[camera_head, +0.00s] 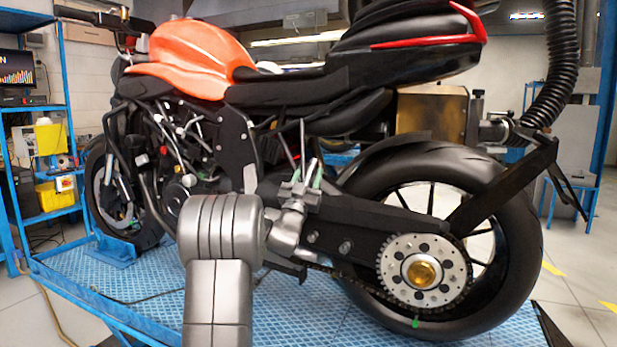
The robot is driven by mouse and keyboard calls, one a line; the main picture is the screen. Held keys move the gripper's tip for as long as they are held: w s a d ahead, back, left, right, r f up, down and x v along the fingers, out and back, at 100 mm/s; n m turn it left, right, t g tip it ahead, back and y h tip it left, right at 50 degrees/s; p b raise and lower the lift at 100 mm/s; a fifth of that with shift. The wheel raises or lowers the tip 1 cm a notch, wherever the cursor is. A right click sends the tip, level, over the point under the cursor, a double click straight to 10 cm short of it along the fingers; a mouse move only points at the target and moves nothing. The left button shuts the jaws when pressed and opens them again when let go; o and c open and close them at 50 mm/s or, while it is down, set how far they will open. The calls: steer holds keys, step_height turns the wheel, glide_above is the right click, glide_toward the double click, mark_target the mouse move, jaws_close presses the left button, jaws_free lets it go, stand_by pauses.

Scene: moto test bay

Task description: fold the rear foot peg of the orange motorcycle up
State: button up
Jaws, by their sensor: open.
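The orange motorcycle (195,55) stands upright on a blue platform, its front wheel to the left and its rear wheel (515,215) to the right. My gripper (307,175) is open, its fingers pointing up and away beside the frame under the seat, above the black swingarm (375,225). Green pads show on its fingers, and I see nothing held between them. I cannot clearly make out the rear foot peg; my arm and gripper cover part of that area. A small dark part (288,268) sticks out low beside my arm, and I cannot tell what it is.
The rear sprocket (424,273) and chain are right of my arm. A black hose (560,70) hangs at the right by the exhaust. The blue platform (130,280) lies beneath the motorcycle. A blue shelf (60,110) stands at the left.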

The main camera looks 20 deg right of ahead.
steer(key=v, duration=1.3)
steer(key=shift+s+a+f, duration=0.2)
steer(key=shift+a+f, duration=0.05)
